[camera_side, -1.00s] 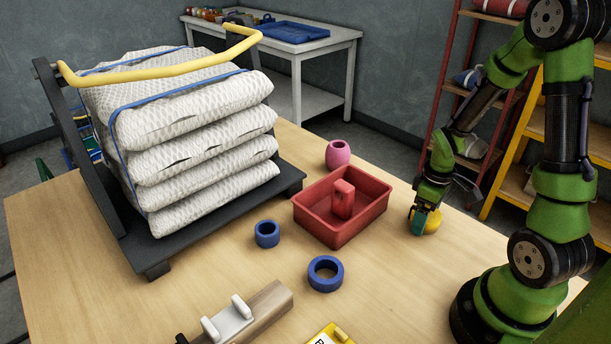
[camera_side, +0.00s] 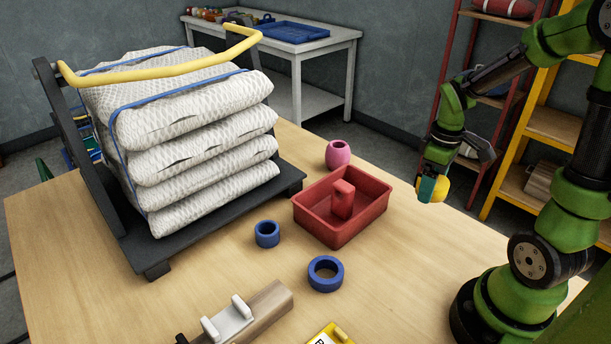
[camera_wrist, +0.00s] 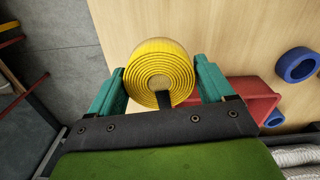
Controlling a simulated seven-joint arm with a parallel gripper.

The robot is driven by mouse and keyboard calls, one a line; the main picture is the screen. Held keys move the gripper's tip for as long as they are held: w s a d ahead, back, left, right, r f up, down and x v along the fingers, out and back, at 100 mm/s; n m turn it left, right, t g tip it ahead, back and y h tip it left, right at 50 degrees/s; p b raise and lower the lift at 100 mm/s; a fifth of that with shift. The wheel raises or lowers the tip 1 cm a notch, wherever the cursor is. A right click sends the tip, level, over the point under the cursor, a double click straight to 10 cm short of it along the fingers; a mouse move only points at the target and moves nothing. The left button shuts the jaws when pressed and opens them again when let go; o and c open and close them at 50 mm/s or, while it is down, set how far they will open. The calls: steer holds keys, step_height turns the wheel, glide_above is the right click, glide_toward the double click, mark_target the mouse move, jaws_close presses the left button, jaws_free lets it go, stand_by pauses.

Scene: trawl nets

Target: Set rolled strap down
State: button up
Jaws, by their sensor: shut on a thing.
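The rolled strap (camera_wrist: 160,72) is a yellow coil, seen end-on between the teal fingers in the wrist view. My gripper (camera_side: 433,187) is shut on it, and the strap (camera_side: 441,189) shows as a small yellow shape above the table's right side in the side view. The fingers also show in the wrist view, with my gripper (camera_wrist: 158,85) having one on each side of the coil. The strap's far side is hidden.
A red tray (camera_side: 350,226) with a red block (camera_side: 342,199) inside sits left of my gripper. A pink pot (camera_side: 338,154) stands behind it. Blue rings (camera_side: 267,234) lie in front, and a cart of white net bundles (camera_side: 200,150) stands at left. The table's right part is bare.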

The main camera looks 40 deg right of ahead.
steer(key=w+a+r+n, duration=0.2)
steer(key=w+a+n, duration=0.4)
steer(key=w, duration=0.7)
steer(key=n, duration=1.1)
glide_above(204, 292)
step_height(204, 292, down, 7)
steer(key=shift+f, duration=2.15)
steer(key=shift+f, duration=0.15)
steer(key=o, duration=1.1)
steer(key=shift+c, duration=0.2)
